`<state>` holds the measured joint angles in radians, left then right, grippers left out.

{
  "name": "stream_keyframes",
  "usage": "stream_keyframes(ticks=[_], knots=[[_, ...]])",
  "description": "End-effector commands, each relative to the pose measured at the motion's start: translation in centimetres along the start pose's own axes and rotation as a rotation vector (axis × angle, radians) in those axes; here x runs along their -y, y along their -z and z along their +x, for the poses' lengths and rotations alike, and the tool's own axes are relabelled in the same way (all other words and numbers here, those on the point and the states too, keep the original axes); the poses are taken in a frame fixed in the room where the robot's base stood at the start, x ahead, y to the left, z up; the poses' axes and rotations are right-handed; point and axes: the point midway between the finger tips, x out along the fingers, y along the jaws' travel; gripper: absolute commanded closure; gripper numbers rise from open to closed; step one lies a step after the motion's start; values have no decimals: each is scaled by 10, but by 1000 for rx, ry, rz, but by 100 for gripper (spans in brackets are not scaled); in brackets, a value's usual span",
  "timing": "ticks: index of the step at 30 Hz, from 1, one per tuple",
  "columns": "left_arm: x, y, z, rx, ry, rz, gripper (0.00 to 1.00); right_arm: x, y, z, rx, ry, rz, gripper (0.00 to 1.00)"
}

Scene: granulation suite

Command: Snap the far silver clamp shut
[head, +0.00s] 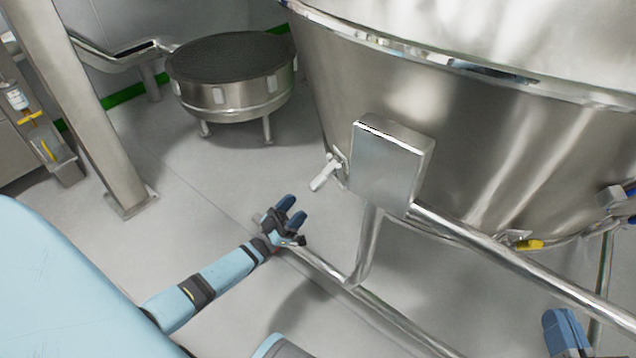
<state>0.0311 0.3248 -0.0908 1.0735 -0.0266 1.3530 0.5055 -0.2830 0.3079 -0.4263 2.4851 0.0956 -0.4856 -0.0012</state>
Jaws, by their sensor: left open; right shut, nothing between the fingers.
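A silver clamp (328,172) with a pale handle sits on the lower left side of the big steel vessel (480,140), beside a square metal box. Its handle sticks out down and to the left, away from the vessel wall. My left gripper (291,210) is open and empty, below and left of the clamp and apart from it. My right gripper (565,333) is at the bottom right edge, partly cut off, shut and empty, below the vessel.
The metal box (388,165) and the steel frame tubes (500,256) lie right of the clamp. A yellow-handled clamp (528,244) and a blue-handled part (630,196) are on the vessel's lower rim. A round steel stand (232,92) is behind. Floor left of the clamp is clear.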

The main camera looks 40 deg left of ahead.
Motion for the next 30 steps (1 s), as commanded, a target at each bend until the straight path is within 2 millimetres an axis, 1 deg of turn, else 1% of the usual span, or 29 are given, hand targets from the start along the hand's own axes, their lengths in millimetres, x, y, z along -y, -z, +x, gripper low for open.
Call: stream_keyframes(ticks=[1, 3, 9, 12, 15, 21, 28, 29, 30], knots=[[0, -1, 11, -5, -2, 0, 43, -1, -1, 0, -5, 0, -9, 100], [0, 0, 27, -5, -2, 0, 43, -2, -1, 1, -11, -1, -20, 100], [0, -1, 67, -3, 0, 1, 43, -4, -2, 2, -34, -3, -61, 100], [0, -1, 83, -2, 0, 1, 43, -6, -1, 3, -46, -6, -81, 100], [0, -1, 94, -1, 0, 1, 43, -7, 0, 3, -56, -7, -96, 100], [0, -1, 104, 1, 1, 0, 43, -8, 0, 3, -59, -6, -109, 100], [0, 0, 105, 1, 1, 0, 43, -8, 1, 2, -60, -5, -112, 100], [0, 0, 105, 1, 1, 0, 49, -8, 1, 2, -60, -5, -113, 100], [0, 0, 105, 1, 1, 0, 59, -8, 1, 2, -61, -5, -113, 100]])
